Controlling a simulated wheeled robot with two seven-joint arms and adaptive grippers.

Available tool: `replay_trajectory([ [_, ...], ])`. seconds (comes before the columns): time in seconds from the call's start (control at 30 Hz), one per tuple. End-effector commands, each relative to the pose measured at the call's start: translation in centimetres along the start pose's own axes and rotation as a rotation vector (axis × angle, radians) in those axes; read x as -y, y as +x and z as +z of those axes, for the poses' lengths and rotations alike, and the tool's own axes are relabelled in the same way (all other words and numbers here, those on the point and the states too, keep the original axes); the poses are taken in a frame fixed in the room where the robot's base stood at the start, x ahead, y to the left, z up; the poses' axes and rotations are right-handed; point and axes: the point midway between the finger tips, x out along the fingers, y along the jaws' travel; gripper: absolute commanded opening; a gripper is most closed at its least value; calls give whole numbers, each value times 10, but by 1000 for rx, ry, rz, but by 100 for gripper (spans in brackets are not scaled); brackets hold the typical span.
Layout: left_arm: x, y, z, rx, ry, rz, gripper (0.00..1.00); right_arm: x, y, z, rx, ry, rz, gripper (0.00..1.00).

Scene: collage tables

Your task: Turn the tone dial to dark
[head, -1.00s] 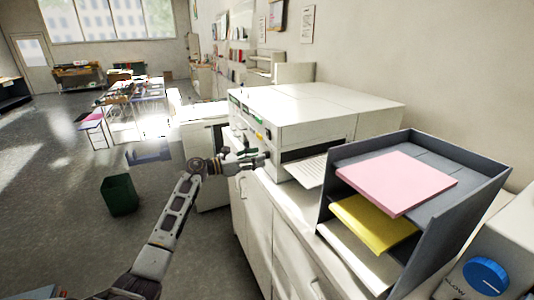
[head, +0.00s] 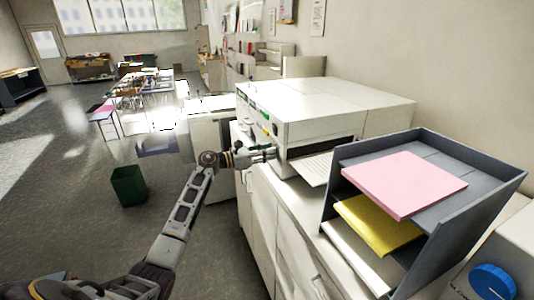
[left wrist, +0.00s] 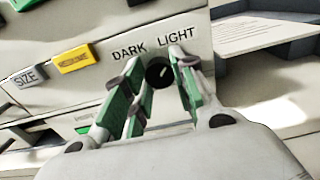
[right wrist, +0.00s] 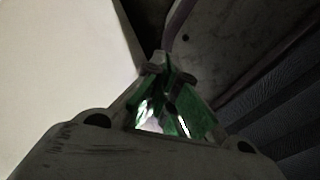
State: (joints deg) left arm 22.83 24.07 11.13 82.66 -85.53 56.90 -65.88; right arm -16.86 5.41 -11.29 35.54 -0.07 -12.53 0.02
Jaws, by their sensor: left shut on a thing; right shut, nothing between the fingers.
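The tone dial (left wrist: 159,73) is a small round black knob with a pale pointer mark. It sits on the pale front of the copier (head: 335,103), below the printed words DARK and LIGHT in the left wrist view. The mark leans up and to the right, toward LIGHT. My left gripper (left wrist: 153,76) is shut on the dial, its green-padded fingers on either side. In the head view my left gripper (head: 273,153) reaches the copier's front, and the dial is hidden there. My right gripper (right wrist: 161,68) is shut and empty.
Yellow (left wrist: 75,59) and grey SIZE (left wrist: 25,76) buttons lie left of the dial. A grey tray rack (head: 450,168) with pink and yellow paper stands right of the copier. A blue knob (head: 492,281) is at the lower right. A green bin (head: 128,187) stands on the floor.

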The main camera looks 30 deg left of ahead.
Motion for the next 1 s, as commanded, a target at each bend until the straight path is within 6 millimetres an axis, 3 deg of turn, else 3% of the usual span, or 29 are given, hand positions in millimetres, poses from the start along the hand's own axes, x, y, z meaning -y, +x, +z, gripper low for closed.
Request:
replay_trajectory([
  [0.47, -1, 0, 1, -1, -70, 1, 3, 2, -3, 1, 2, 1, -2, 0],
  [1.0, -1, -1, 1, -4, -463, 2, 3, 22, -20, 0, 4, 6, -24, 0],
])
